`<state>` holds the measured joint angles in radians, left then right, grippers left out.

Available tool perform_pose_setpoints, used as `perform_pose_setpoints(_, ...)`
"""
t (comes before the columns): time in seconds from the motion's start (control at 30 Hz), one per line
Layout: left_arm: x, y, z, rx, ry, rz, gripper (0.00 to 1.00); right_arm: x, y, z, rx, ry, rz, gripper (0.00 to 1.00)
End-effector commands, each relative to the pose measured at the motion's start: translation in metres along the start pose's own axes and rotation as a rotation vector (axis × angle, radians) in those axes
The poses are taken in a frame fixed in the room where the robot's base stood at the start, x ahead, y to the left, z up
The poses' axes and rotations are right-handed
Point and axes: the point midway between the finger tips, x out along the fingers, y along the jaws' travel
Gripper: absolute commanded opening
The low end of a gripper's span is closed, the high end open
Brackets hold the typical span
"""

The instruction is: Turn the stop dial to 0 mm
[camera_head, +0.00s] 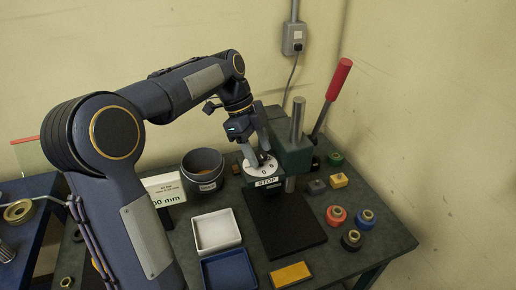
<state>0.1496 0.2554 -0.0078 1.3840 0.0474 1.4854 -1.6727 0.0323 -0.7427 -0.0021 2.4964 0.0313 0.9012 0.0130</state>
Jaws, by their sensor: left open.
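The stop dial (263,171) is a white disc with dark numbers on the front of the dark green press (293,152). A "STOP" label (267,182) sits just below it. My left gripper (250,161) reaches down at the dial's upper left, its fingers over the disc; I cannot tell whether they touch it. It is open. The dial's exact setting is too small to read. My right gripper is not in view.
The press has a red-handled lever (338,80) and a black base plate (288,236). A dark pot (203,169), white tray (216,230), blue tray (229,268) and yellow block (290,275) lie to the left and front. Several coloured knobs (336,215) stand right of the press.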

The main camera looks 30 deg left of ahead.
Motion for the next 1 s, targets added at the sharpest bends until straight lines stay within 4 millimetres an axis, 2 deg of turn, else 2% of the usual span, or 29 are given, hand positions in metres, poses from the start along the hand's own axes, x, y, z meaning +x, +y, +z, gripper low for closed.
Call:
perform_pose_setpoints(0.3,-0.049,-0.001,0.001,-0.001,-0.001,-0.006,0.53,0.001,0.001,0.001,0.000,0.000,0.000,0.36)
perform_pose_setpoints(0.5,-0.072,0.000,0.000,-0.001,-0.001,-0.003,0.53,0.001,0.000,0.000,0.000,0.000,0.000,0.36)
perform_pose_setpoints(1.0,-0.076,0.000,0.000,0.000,0.000,-0.002,0.53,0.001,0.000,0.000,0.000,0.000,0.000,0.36)
